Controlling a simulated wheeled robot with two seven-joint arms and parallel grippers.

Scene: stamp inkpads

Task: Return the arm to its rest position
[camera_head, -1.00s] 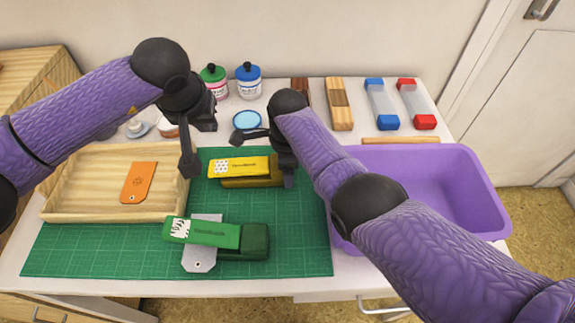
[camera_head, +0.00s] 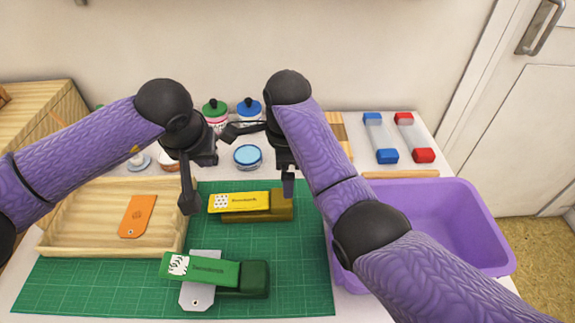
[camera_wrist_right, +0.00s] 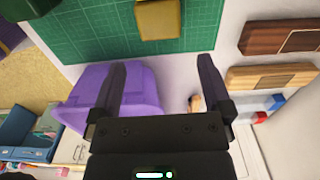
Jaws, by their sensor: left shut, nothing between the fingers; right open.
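My left gripper (camera_head: 188,201) is shut and empty, pointing down over the right edge of the wooden tray. My right gripper (camera_head: 288,187) hangs just behind the right end of the yellow stapler-like stamp (camera_head: 240,202), its fingers partly hidden by my arm in the head view. In the right wrist view, my right gripper (camera_wrist_right: 161,72) is open with nothing between its fingers. A green stamp (camera_head: 205,270) lies across a grey tag (camera_head: 198,295) on the green mat (camera_head: 100,288). An orange tag (camera_head: 137,216) lies in the tray (camera_head: 60,247).
A purple bin (camera_head: 460,225) stands right of the mat. A blue round inkpad (camera_head: 247,156), green-lidded (camera_head: 214,108) and blue-lidded (camera_head: 249,108) jars stand at the back. Clear holders with blue (camera_head: 387,156) and red (camera_head: 423,155) ends lie at the back right.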

